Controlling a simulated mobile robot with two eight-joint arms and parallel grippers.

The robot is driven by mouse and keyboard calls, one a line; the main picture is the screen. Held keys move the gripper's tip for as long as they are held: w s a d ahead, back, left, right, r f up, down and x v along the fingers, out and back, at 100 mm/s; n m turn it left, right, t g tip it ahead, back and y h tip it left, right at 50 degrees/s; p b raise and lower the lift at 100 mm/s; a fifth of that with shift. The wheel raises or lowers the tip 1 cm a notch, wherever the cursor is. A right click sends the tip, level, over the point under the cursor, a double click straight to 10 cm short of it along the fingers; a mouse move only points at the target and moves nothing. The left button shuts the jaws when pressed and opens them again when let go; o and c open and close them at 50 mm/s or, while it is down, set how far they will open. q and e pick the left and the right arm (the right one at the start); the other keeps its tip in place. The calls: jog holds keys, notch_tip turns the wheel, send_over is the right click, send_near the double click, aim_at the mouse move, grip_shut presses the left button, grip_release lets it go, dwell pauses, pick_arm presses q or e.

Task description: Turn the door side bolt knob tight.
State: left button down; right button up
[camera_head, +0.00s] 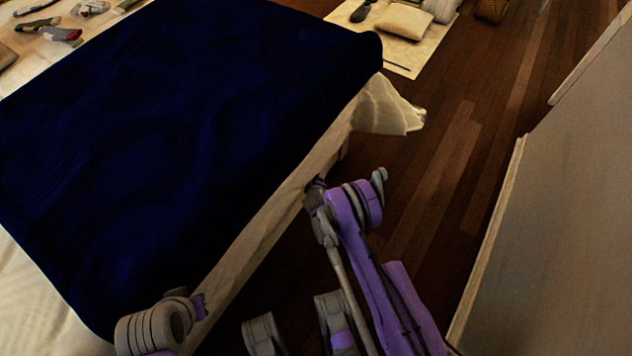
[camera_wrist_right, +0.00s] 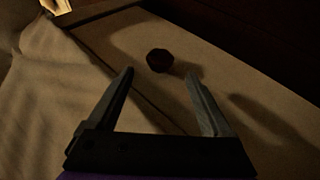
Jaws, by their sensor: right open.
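A dark, round, faceted knob (camera_wrist_right: 159,60) shows in the right wrist view on a flat tan panel (camera_wrist_right: 215,62). My right gripper (camera_wrist_right: 160,76) is open, its two fingers pointing toward the knob, one to either side of it in the picture. The gripper looks empty, and I cannot tell how far the fingertips are from the knob. In the head view my right arm is beside the bed's edge, and the knob cannot be made out. Part of my left arm shows at the lower left, but its gripper is not in view.
A bed with a dark blue cover (camera_head: 190,130) fills the left. A large pale panel (camera_head: 560,230) stands at the right. Wooden floor (camera_head: 450,150) lies between them. A light mat (camera_head: 425,52) with a pillow (camera_head: 403,21) lies at the back.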

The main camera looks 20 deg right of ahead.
jog(key=b+x, duration=0.1)
jog(key=x, duration=0.6)
jog(key=shift+b, duration=0.3)
grip_shut()
